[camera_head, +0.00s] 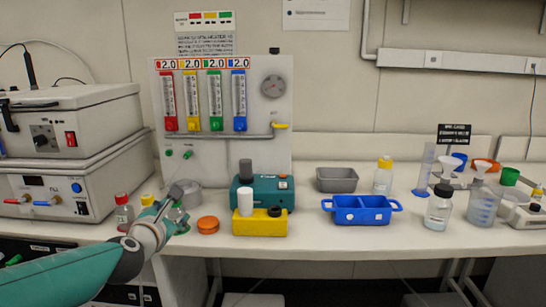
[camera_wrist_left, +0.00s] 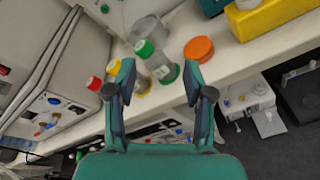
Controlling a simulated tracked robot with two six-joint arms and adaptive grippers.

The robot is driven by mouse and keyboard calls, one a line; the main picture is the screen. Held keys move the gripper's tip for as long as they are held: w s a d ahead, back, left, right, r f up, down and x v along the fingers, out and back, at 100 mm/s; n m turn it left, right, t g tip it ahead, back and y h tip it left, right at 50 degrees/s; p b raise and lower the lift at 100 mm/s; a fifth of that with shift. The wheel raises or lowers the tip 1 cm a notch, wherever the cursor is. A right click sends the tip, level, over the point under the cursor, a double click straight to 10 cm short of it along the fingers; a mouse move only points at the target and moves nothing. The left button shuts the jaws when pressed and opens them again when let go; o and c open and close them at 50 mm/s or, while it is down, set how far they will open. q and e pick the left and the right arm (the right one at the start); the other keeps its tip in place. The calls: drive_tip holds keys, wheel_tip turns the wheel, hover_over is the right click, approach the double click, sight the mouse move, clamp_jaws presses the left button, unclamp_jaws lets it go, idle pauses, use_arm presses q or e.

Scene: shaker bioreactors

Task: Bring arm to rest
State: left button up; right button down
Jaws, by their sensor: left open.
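My left arm reaches in from the lower left in the head view. Its gripper (camera_head: 177,207) is at the front edge of the white bench (camera_head: 330,238), in front of the small bottles. In the left wrist view the two fingers of the gripper (camera_wrist_left: 161,92) are spread apart with nothing between them. My right gripper is not in view.
Two stacked white machines (camera_head: 60,150) stand at the left. A teal device (camera_head: 272,187) and a yellow block (camera_head: 259,224) sit mid-bench, with a blue tray (camera_head: 361,211) to their right. A clear bottle (camera_head: 438,210) and other labware crowd the right. The floor in front is open.

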use_arm(q)
drive_tip(key=s+d+f+m+g+p, duration=0.1)
drive_tip(key=s+f+m+g+p, duration=0.2)
drive_tip(key=f, duration=0.7)
drive_tip(key=s+d+f+m+g+h+p, duration=0.15)
drive_tip(key=s+f, duration=0.25)
drive_tip(key=f, duration=0.6)
drive_tip(key=s+d+f+m+g+p, duration=0.1)
drive_tip(key=s+f+m+g, duration=0.2)
drive_tip(key=f, duration=0.7)
drive_tip(key=s+d+f+m+g, duration=0.2)
drive_tip(key=s+m, duration=0.4)
drive_tip(key=s, duration=0.3)
drive_tip(key=s+d+f+m+g+h+p, duration=0.1)
drive_tip(key=s+d+f+m+g, duration=0.1)
drive_tip(key=s+f+m, duration=0.3)
drive_tip(key=s+d+f+m+g+h+p, duration=0.1)
drive_tip(key=s+d+f+m+g, duration=0.2)
drive_tip(key=s+m, duration=0.4)
drive_tip(key=s+f, duration=0.1)
drive_tip(key=s, duration=0.4)
drive_tip(key=shift+s+d+m, duration=0.25)
drive_tip(key=shift+s+m, duration=0.1)
drive_tip(key=shift+h, duration=0.25)
